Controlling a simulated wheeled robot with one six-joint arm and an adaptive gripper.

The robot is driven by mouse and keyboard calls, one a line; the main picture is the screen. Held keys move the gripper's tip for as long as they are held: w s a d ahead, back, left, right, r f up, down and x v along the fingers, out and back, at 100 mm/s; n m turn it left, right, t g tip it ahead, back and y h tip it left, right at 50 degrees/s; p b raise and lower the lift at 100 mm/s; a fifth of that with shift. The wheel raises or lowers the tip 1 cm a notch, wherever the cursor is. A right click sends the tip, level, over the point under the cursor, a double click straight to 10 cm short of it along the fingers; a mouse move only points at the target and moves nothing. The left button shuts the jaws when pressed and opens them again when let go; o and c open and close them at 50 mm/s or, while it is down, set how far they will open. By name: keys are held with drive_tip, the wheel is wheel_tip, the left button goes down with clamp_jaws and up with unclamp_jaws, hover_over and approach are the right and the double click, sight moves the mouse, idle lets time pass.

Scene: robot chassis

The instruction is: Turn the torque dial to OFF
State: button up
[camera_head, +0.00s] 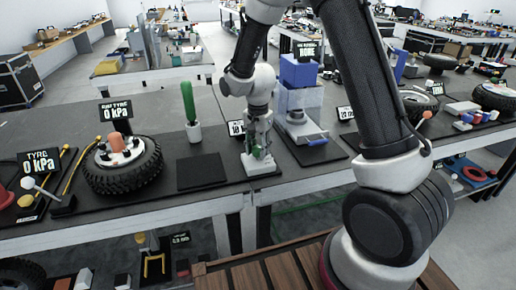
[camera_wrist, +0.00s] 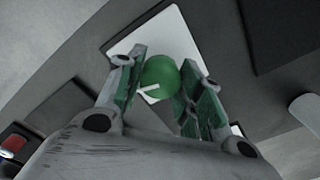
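The torque dial is a round green knob (camera_wrist: 162,72) with a white pointer mark, on a white plate (camera_wrist: 168,35) in the wrist view. My gripper (camera_wrist: 160,82) has its green-padded fingers on either side of the knob, and both pads appear to meet its edges. The pointer slants across the knob's lower left part. In the head view my gripper (camera_head: 258,152) points down at the white base (camera_head: 261,167) on the bench and hides most of the dial. No OFF mark is readable.
A blue-topped container (camera_head: 298,72) over a scale stands to the right. A green-handled item in a white cup (camera_head: 194,131) and a tyre (camera_head: 122,167) stand to the left.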

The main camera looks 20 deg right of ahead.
drive_tip(key=shift+n, duration=0.5)
drive_tip(key=n, duration=0.3)
drive_tip(key=shift+n, duration=0.4)
drive_tip(key=n, duration=0.5)
drive_tip(key=shift+n, duration=0.3)
drive_tip(key=n, duration=1)
drive_tip(key=shift+n, duration=0.4)
drive_tip(key=o, duration=1)
drive_tip(key=shift+o, duration=0.2)
